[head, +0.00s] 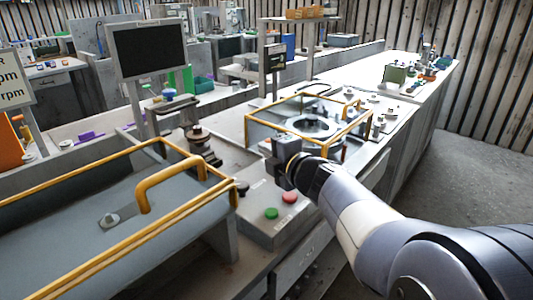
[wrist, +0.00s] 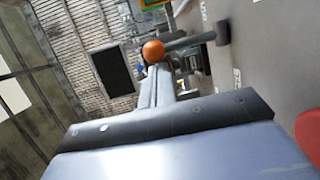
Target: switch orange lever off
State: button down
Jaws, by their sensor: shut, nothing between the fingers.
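The orange lever shows in the wrist view as a round orange knob (wrist: 152,50) on a grey rod that runs right to a dark round piece. My gripper (wrist: 156,68) has its grey fingers shut together and empty, with the tips close to the knob. I cannot tell if they touch it. In the head view my gripper (head: 275,160) is above the control box (head: 275,228), near the front of the yellow-framed guard. I cannot make out the orange knob there; the gripper and arm may hide it.
The control box carries a green button (head: 271,213) and a red button (head: 290,197). A yellow-framed clear guard (head: 310,122) stands just behind my gripper. A grey cover with a yellow handle (head: 165,180) is at the left. A dark monitor (head: 148,50) stands behind.

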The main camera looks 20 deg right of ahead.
jog(key=shift+s+d+f+t+b, duration=0.15)
jog(key=shift+s+d+t+b, duration=0.35)
jog(key=shift+b, duration=0.65)
jog(key=shift+s+d+f+b, duration=0.35)
jog(key=shift+s+b, duration=0.25)
jog(key=shift+b, duration=0.25)
dwell(2.2)
jog(key=shift+a, duration=0.15)
dwell(0.6)
